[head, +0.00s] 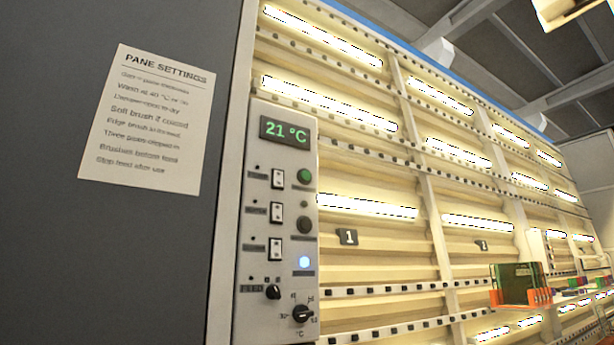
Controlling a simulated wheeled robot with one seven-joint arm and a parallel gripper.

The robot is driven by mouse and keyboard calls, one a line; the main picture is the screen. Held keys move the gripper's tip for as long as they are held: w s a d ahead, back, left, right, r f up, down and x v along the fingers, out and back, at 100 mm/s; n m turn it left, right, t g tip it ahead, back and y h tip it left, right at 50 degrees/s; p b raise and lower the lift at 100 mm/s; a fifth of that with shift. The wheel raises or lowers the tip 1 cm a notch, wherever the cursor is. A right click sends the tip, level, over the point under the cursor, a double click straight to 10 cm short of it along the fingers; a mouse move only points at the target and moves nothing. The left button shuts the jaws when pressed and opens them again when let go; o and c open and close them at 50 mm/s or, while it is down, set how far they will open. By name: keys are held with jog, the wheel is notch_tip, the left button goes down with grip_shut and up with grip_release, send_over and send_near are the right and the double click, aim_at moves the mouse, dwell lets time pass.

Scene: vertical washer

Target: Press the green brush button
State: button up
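A grey control panel (253,230) is fixed upright on the washer's front, in the middle left of the head view. A round green button (304,176) sits on its upper right, below a display (285,131) that reads 21 °C. The small labels on the panel are too blurred to read, so I cannot tell which one says brush. A dark round button (305,225) is below the green one, and a lit blue-white one (304,262) is lower still. My gripper is not in view, and nothing covers the panel.
Three white rocker switches (277,212) run down the panel's left column. Two dark knobs (302,313) are at its bottom. A PANE SETTINGS sheet (150,120) hangs on the dark wall (60,250) at left. A rack with green panes (517,277) stands at lower right.

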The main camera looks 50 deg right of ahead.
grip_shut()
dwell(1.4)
